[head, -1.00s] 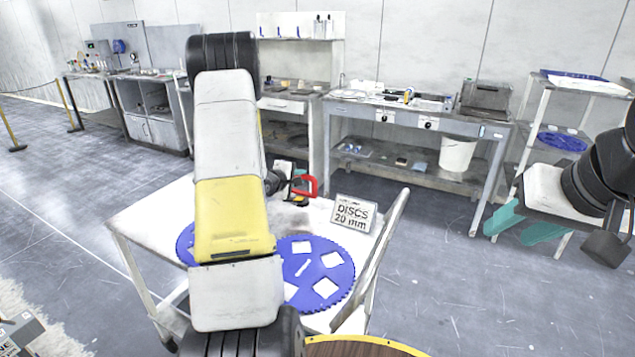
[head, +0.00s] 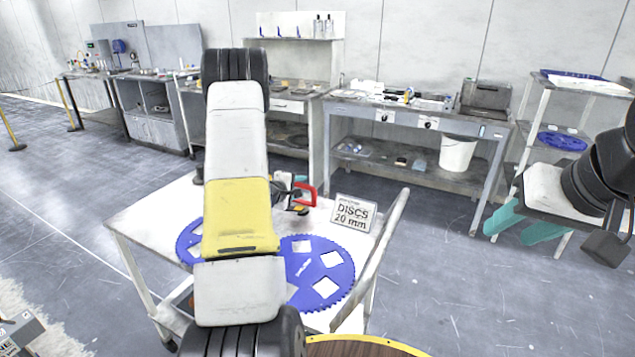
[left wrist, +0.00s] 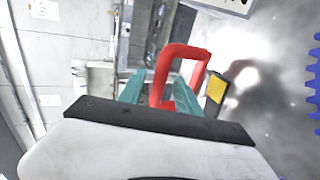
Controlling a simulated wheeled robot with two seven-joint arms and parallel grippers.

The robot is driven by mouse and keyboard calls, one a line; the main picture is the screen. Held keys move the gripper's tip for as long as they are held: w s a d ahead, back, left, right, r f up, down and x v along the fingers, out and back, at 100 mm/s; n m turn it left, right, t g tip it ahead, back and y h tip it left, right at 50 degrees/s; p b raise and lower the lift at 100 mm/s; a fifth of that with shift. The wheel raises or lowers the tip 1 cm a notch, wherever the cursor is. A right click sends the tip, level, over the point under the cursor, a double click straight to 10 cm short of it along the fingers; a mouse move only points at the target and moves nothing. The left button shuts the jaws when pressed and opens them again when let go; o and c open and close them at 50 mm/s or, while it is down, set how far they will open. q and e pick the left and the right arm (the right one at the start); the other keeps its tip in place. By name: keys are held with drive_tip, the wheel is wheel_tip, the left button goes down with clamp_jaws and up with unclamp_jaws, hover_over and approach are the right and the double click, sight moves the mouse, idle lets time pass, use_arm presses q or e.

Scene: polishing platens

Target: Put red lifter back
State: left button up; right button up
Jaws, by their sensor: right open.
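The red lifter (head: 307,194) has a red loop handle and a dark and yellow lower part. It is at the back of the white table, left of the sign. In the left wrist view its red handle (left wrist: 160,75) lies between the teal fingers of my left gripper (left wrist: 160,90), which appears shut on it. In the head view my left gripper (head: 290,186) is partly hidden by my own arm. Whether the lifter touches the tabletop is unclear. My right gripper (head: 518,222) is open and empty, at the right, away from the table.
A blue toothed disc (head: 335,262) with square cutouts lies on the white table (head: 140,222); a second blue disc (head: 188,240) is mostly behind my arm. A sign (head: 355,212) reading "DISCS 20 mm" stands at the table's back right. Benches (head: 420,105) line the wall.

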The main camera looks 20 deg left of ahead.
use_arm(q)
drive_tip(key=v, duration=1.2)
drive_tip(key=s+d+r+m+g+y, duration=0.1)
drive_tip(key=s+d+r+m+y, duration=0.15)
drive_tip(key=r, duration=0.45)
drive_tip(key=s+d+r+m+g+y, duration=0.1)
drive_tip(key=s+d+r+m+g, duration=0.1)
drive_tip(key=d+r+m, duration=0.35)
drive_tip(key=s+d+r+m+g+h, duration=0.2)
drive_tip(key=s+d, duration=0.5)
drive_tip(key=s, duration=0.4)
drive_tip(key=s+d+r+m+g+h, duration=0.1)
drive_tip(key=s+d+r+m, duration=0.4)
drive_tip(key=s, duration=0.6)
drive_tip(key=shift+d+m+g+h, duration=0.35)
drive_tip(key=shift+d+m+g, duration=0.35)
drive_tip(key=shift+d+m, duration=0.4)
drive_tip(key=shift+s+d, duration=0.1)
